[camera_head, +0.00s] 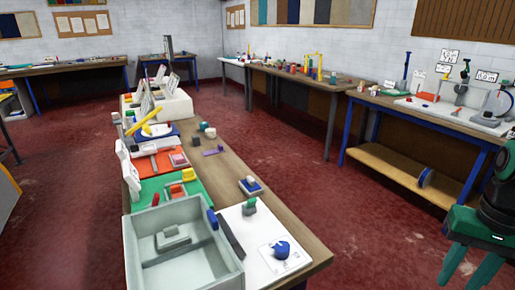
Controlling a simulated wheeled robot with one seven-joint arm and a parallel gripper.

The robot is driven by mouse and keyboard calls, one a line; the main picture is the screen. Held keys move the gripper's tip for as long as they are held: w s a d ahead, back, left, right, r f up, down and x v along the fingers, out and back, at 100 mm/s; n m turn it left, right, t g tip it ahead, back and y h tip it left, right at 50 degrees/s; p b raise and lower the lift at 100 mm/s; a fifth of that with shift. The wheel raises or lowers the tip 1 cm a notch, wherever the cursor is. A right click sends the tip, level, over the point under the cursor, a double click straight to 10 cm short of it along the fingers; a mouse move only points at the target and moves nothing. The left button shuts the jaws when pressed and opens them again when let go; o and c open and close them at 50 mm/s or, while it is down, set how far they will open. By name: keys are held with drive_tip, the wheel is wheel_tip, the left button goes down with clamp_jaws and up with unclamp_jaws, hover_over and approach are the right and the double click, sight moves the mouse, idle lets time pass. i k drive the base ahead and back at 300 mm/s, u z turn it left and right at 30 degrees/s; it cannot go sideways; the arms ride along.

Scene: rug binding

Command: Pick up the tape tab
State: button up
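I cannot tell for certain which small piece is the tape tab. A small flat purple piece (214,151) lies on the bare wood of the long workbench (228,172). A rounded blue object (281,249) sits on a white printed sheet near the bench's front end. My gripper (470,277), with green fingers, hangs at the lower right over the floor, well right of the bench. Its fingers are apart with nothing seen between them; the tips are near the picture's edge.
A grey open bin (133,257) stands at the bench's near left. Green (149,195) and orange (150,165) mats with small blocks lie behind it. A blue-legged table (352,153) with a lower shelf stands at right. Red floor (330,196) between is clear.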

sight(220, 149)
drive_tip(key=z, duration=1.2)
drive_tip(key=i, duration=2.55)
drive_tip(key=u, duration=2.25)
drive_tip(key=i, duration=0.95)
drive_tip(key=u, duration=0.05)
